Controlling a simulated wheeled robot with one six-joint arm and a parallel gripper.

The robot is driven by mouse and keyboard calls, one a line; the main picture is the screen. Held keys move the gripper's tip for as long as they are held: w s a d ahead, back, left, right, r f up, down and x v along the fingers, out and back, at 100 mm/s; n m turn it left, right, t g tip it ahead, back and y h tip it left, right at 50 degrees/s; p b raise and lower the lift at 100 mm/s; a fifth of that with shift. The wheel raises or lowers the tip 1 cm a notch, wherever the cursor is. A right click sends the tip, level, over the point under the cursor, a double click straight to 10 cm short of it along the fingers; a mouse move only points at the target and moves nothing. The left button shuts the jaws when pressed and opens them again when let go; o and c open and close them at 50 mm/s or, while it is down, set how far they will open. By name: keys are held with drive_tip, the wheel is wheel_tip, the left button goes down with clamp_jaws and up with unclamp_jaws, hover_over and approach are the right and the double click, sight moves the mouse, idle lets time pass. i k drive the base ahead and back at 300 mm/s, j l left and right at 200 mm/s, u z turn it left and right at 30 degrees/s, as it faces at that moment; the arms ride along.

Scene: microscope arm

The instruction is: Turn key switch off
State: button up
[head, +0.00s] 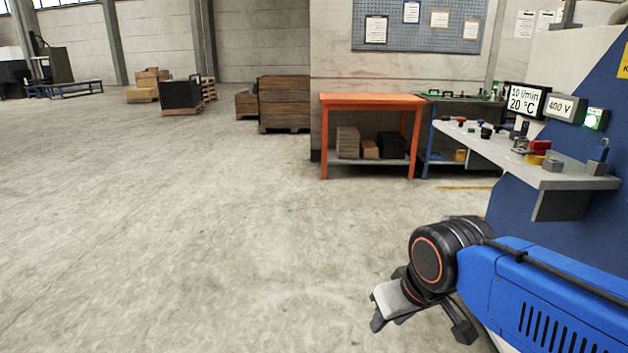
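A grey control shelf (508,152) juts from the blue and white machine at the right of the head view. Several small controls stand on it, including a red one on a yellow base (537,158) and a grey block with an upright lever (603,167). I cannot tell which control is the key switch; they are too small. My gripper (420,324) is at the lower middle right, low in front of the shelf and well apart from it. Its dark finger parts look spread apart, with nothing seen between them. My arm hides part of it.
Displays (526,101) and a lit green indicator (594,119) stand above the shelf. An orange workbench (372,101) with boxes beneath stands behind, left of the shelf. Wooden crates (284,102) are further back. The concrete floor at left and centre is clear.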

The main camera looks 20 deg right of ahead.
sight(521, 144)
drive_tip(key=j+z, duration=0.1)
drive_tip(key=z, duration=0.3)
drive_tip(key=j+z, duration=0.1)
drive_tip(key=z, duration=0.3)
drive_tip(key=j+z, duration=0.1)
drive_tip(key=z, duration=0.3)
drive_tip(key=j+z, duration=0.1)
drive_tip(key=z, duration=0.3)
